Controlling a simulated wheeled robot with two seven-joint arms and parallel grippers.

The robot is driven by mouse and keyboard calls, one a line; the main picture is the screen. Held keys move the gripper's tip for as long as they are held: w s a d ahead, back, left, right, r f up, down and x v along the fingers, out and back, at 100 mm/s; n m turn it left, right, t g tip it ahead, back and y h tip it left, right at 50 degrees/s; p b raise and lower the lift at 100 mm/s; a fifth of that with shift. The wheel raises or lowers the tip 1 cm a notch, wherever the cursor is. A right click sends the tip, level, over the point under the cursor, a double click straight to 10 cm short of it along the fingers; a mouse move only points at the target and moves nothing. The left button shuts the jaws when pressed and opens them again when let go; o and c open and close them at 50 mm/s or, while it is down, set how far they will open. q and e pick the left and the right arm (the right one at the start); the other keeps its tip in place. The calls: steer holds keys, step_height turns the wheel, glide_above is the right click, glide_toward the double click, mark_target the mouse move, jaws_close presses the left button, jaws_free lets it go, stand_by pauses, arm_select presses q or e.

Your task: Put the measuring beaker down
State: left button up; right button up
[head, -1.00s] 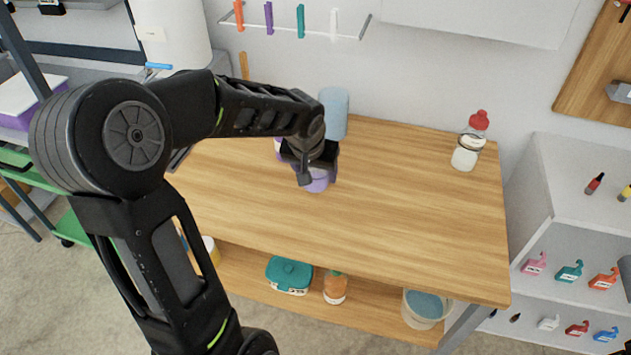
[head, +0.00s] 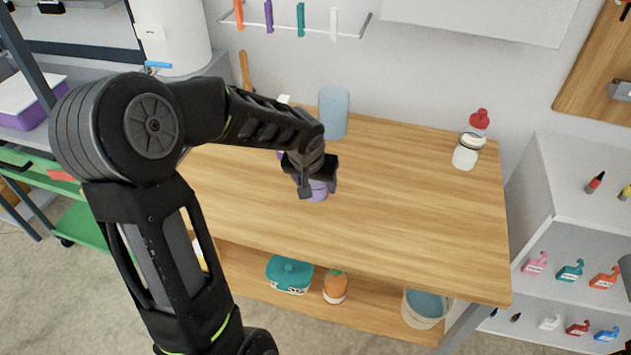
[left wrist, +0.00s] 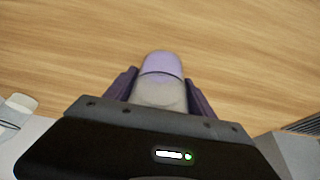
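The measuring beaker (head: 318,191), a clear-to-purple round vessel, is in my left gripper (head: 318,182) over the left-middle part of the wooden table (head: 410,220). In the left wrist view the beaker (left wrist: 160,75) stands between the two dark purple fingers (left wrist: 160,92), which close against its sides. In the head view my gripper hides most of it and only its purple lower part shows. It looks upright. I cannot tell whether its base touches the tabletop.
A light blue cylinder (head: 333,114) stands behind my left gripper at the table's back edge. A white jar with a red top (head: 468,150) is at the back right. The table's middle and right are clear. A lower shelf holds a teal box (head: 289,273) and a bucket (head: 424,308).

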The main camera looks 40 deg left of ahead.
arm_select(q)
steer(key=o, duration=0.4)
steer(key=shift+o, duration=0.2)
steer(key=shift+r, duration=0.35)
steer(key=v, duration=1.1)
steer(key=shift+s+r, duration=0.25)
steer(key=shift+d, duration=0.1)
